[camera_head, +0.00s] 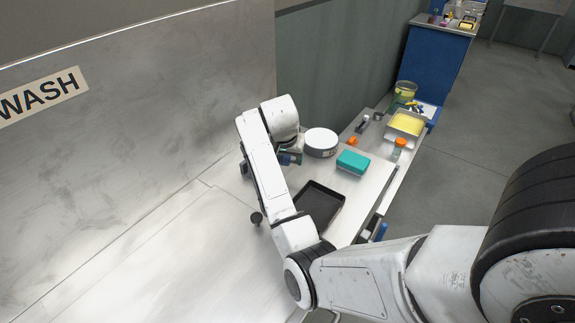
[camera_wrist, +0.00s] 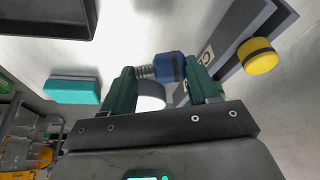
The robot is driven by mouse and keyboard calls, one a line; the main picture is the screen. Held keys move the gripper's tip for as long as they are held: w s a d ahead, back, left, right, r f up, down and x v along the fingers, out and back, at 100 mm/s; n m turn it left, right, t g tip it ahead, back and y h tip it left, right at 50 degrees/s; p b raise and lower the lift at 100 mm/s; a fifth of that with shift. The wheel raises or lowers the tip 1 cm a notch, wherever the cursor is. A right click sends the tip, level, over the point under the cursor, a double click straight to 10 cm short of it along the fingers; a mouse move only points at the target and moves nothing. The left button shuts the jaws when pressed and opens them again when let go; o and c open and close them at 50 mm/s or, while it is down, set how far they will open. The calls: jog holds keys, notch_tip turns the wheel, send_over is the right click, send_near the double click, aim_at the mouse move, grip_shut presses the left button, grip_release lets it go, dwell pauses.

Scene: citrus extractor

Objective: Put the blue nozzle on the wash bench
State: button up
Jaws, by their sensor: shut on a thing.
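The blue nozzle (camera_wrist: 169,68) is between the two dark green fingers of my gripper (camera_wrist: 160,82) in the wrist view. A ribbed grey end of it points left. My gripper is shut on it. In the head view my gripper (camera_head: 290,158) is at the far end of the pale metal bench, near a round white-and-grey container. The nozzle cannot be made out there. The wash bench (camera_head: 150,265) is the pale metal surface below the WASH sign (camera_head: 40,96). Its near stretch looks bare.
A black tray (camera_head: 320,203), a teal block (camera_head: 353,162) and the round container (camera_head: 320,142) stand near my gripper. An orange-capped bottle (camera_head: 399,146) and a yellow tray (camera_head: 407,123) are farther right. A yellow-ended part (camera_wrist: 258,55) is close right of my fingers.

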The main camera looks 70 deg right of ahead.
jog(key=shift+w+d+f, duration=0.25)
jog(key=shift+d+f, duration=0.1)
jog(key=shift+f, duration=0.15)
jog(key=shift+w+d+f+p, duration=0.15)
jog(key=shift+f+p, duration=0.15)
jog(key=shift+f, duration=1.45)
jog(key=shift+f, duration=0.15)
jog(key=o, duration=1.1)
jog(key=shift+o, duration=0.2)
jog(key=v, duration=1.2)
